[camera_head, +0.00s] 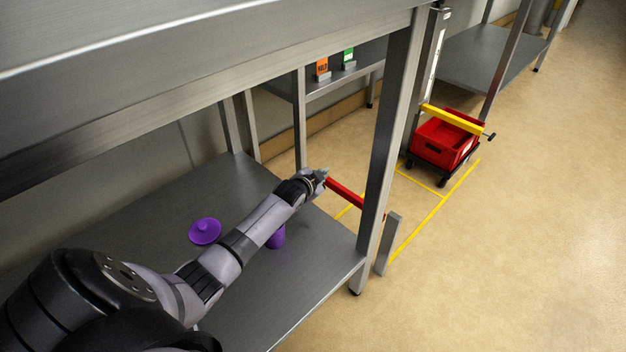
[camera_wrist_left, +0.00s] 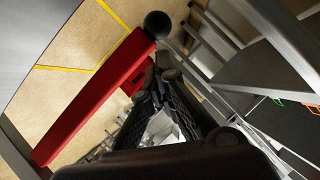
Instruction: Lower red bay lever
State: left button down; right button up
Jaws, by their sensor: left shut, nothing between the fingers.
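The red lever (camera_head: 347,193) is a straight bar running from the grey post (camera_head: 388,245) toward the shelf unit, and it looks about level. In the left wrist view the red bar (camera_wrist_left: 95,95) ends in a black ball knob (camera_wrist_left: 157,24). My left gripper (camera_head: 321,176) is at the knob end of the lever in the head view, hiding the knob. In the wrist view its fingers (camera_wrist_left: 163,66) are shut and empty, just below the knob and beside the bar. Whether they touch it I cannot tell. My right gripper is not in view.
A steel shelf leg (camera_head: 389,130) stands close to the lever. A red crate (camera_head: 446,138) sits on a dark dolly under a yellow bar (camera_head: 452,118). A purple lid-like object (camera_head: 205,231) and another purple object (camera_head: 277,238) are on the lower shelf. The floor at right is clear.

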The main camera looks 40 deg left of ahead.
pick_arm(q)
jog(key=v, duration=0.8)
jog(key=shift+r, duration=0.15)
